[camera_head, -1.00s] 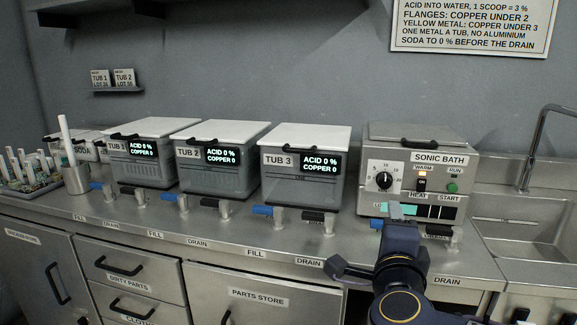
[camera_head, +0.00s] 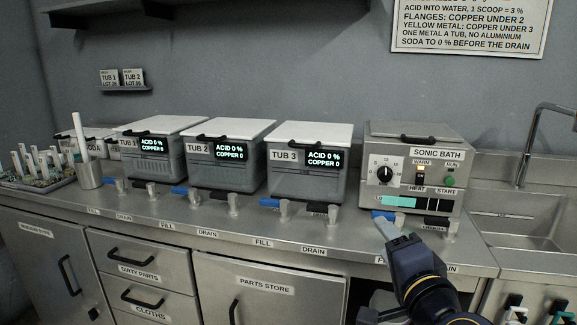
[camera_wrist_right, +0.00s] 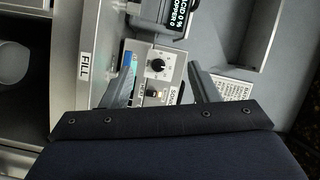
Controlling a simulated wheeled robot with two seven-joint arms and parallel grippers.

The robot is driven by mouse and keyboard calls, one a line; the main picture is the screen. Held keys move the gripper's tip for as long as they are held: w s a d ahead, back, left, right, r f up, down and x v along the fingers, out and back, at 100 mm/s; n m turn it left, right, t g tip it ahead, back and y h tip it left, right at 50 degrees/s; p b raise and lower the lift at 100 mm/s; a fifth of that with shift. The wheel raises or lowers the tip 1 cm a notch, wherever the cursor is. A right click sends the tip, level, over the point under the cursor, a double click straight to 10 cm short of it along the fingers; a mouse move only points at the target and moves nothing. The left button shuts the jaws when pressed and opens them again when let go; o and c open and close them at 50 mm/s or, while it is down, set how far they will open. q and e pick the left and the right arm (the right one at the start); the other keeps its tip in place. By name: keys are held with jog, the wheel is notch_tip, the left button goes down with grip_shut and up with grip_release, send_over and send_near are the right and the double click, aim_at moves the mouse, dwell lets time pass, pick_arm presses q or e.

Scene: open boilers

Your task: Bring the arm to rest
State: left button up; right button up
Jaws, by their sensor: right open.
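My right gripper (camera_head: 393,234) reaches in from the bottom right in the head view, in front of the sonic bath (camera_head: 445,142). It overlaps the bath's lower front and the counter edge; any contact cannot be told from here. In the right wrist view the gripper (camera_wrist_right: 163,88) has its two grey fingers spread apart with nothing between them. The bath's dial and panel (camera_wrist_right: 160,68) show beyond the fingers. The bath's lid is shut. My left gripper is not in view.
Tub 1 (camera_head: 160,155), tub 2 (camera_head: 218,176) and tub 3 (camera_head: 292,186) stand lidded along the steel counter, with taps in front. A sink (camera_head: 525,235) with a faucet is at the right. A rack of parts (camera_head: 35,172) sits at the far left.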

jog(key=s+d+f+n+g+y, duration=0.1)
jog(key=s+d+f+n+g, duration=0.1)
jog(key=s+f+n+g, duration=0.65)
jog(key=s+d+f+n+g, duration=0.2)
jog(key=s+f+n+g, duration=0.15)
jog(key=s+f, duration=0.9)
notch_tip(320, 180, up, 19)
jog(key=p, duration=1.9)
jog(key=shift+s+y, duration=0.15)
jog(key=shift+y, duration=0.15)
